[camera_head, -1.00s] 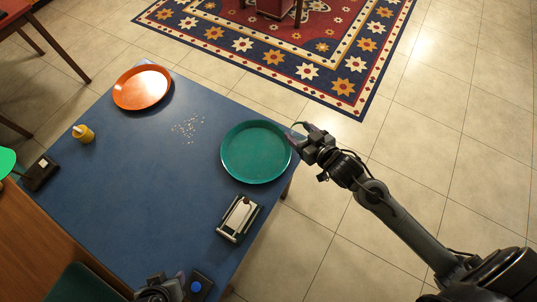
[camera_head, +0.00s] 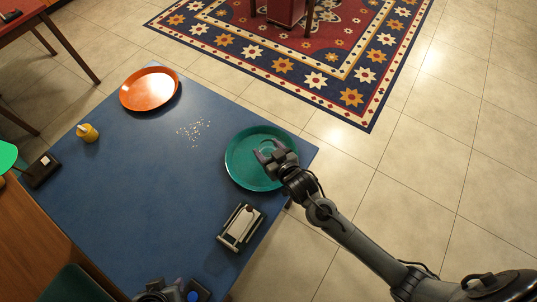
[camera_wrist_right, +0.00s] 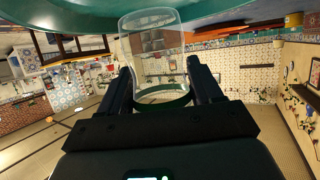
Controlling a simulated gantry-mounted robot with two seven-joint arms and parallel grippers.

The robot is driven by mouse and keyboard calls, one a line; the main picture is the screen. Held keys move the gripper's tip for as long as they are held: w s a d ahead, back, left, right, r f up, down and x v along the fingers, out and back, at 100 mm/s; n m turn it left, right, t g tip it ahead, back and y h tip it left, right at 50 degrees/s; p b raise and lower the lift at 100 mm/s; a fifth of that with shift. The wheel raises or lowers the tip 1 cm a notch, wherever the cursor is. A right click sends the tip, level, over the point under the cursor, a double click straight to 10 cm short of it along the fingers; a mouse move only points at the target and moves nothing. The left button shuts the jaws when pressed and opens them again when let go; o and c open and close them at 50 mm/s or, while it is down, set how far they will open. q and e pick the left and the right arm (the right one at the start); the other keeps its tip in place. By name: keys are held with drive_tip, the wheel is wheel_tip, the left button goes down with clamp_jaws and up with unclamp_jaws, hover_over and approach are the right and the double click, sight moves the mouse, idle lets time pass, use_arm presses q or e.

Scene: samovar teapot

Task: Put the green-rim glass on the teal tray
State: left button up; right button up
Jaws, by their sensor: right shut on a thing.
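The teal tray (camera_head: 240,171) lies at the right end of the blue table. My right gripper (camera_head: 269,152) is over the tray's right part, shut on the green-rim glass. In the right wrist view the clear glass (camera_wrist_right: 153,45) stands between the two fingers (camera_wrist_right: 163,85), its green rim (camera_wrist_right: 163,101) towards the palm. Its far end overlaps the teal tray (camera_wrist_right: 70,22) at the top of that view. I cannot tell whether it touches the tray. In the head view the gripper mostly hides the glass. Part of my left gripper (camera_head: 158,291) shows at the bottom edge; its fingers are unclear.
A device with a pale top (camera_head: 240,227) sits in front of the tray. White crumbs (camera_head: 192,129), an orange plate (camera_head: 149,91), a yellow pot (camera_head: 88,132) and a dark box (camera_head: 41,170) are farther left. The table's middle (camera_head: 140,190) is clear.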

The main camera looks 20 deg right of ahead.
use_arm(q)
drive_tip(key=shift+d+f+b, duration=0.15)
drive_tip(key=shift+f+b, duration=0.2)
drive_tip(key=shift+f, duration=0.15)
use_arm(e)
drive_tip(key=shift+f, duration=1.55)
drive_tip(key=shift+f, duration=0.2)
drive_tip(key=o, duration=1.1)
drive_tip(key=shift+r, duration=0.15)
use_arm(q)
drive_tip(key=shift+r, duration=0.1)
use_arm(e)
drive_tip(key=shift+s+r, duration=0.1)
drive_tip(key=shift+s, duration=0.15)
use_arm(q)
wheel_tip(320, 180, up, 2)
drive_tip(key=shift+r+p, duration=0.15)
drive_tip(key=shift+p, duration=1.1)
use_arm(e)
drive_tip(key=s+d+r+g, duration=0.1)
drive_tip(key=s+g, duration=0.2)
drive_tip(key=s, duration=0.5)
drive_tip(key=s+d+r+g, duration=0.2)
drive_tip(key=s+g, duration=0.1)
drive_tip(key=s, duration=0.5)
drive_tip(key=s+d+r+g+h, duration=0.1)
drive_tip(key=s+g, duration=0.3)
drive_tip(key=s, duration=0.5)
drive_tip(key=shift+d+r+n, duration=0.25)
drive_tip(key=shift+n, duration=0.15)
